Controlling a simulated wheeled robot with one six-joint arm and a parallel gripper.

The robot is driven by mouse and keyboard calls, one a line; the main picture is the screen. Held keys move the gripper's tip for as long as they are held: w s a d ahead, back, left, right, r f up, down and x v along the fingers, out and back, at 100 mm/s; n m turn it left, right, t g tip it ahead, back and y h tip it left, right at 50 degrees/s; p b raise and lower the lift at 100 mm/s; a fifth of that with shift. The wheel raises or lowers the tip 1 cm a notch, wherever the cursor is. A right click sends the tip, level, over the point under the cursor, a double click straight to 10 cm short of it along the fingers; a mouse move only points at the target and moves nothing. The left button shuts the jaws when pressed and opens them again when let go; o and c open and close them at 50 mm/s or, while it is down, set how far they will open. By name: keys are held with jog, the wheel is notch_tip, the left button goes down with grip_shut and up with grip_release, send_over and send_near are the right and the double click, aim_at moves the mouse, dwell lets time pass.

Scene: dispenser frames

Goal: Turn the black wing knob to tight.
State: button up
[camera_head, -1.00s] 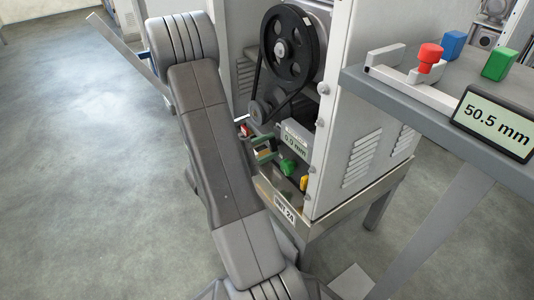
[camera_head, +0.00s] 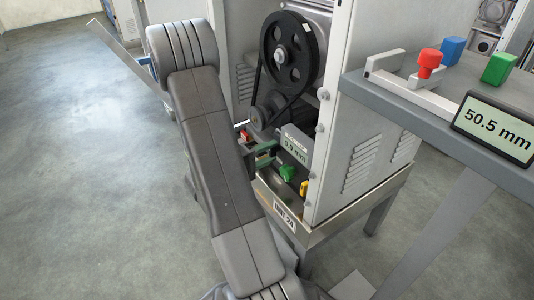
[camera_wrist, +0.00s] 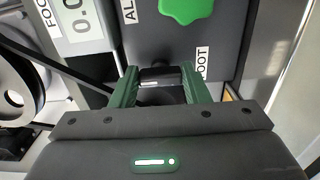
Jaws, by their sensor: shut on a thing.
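The black wing knob (camera_wrist: 161,76) shows in the wrist view as a dark block between the green fingers of my gripper (camera_wrist: 159,70). The fingers are shut on it, one on each side. The knob sits on a dark panel, near a label reading FOOT (camera_wrist: 202,64). Its pointer or scale is hidden, so I cannot tell its setting. In the head view my gripper (camera_head: 266,154) is small at the machine's lower bay, and the knob cannot be made out there.
A green knob (camera_wrist: 186,8) is just beyond the fingers. A display (camera_head: 294,144) reads about 0.0 mm. A belt and pulley wheel (camera_head: 289,52) stand above. A yellow part (camera_head: 304,188) is nearby. The side table (camera_head: 390,92) carries a red piece (camera_head: 429,64) and a 50.5 mm display (camera_head: 496,128).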

jog(key=o, duration=1)
jog(key=p+v, duration=0.3)
jog(key=v, duration=1.1)
jog(key=shift+w, duration=0.1)
jog(key=shift+b+x, duration=1.5)
jog(key=shift+x, duration=5.4)
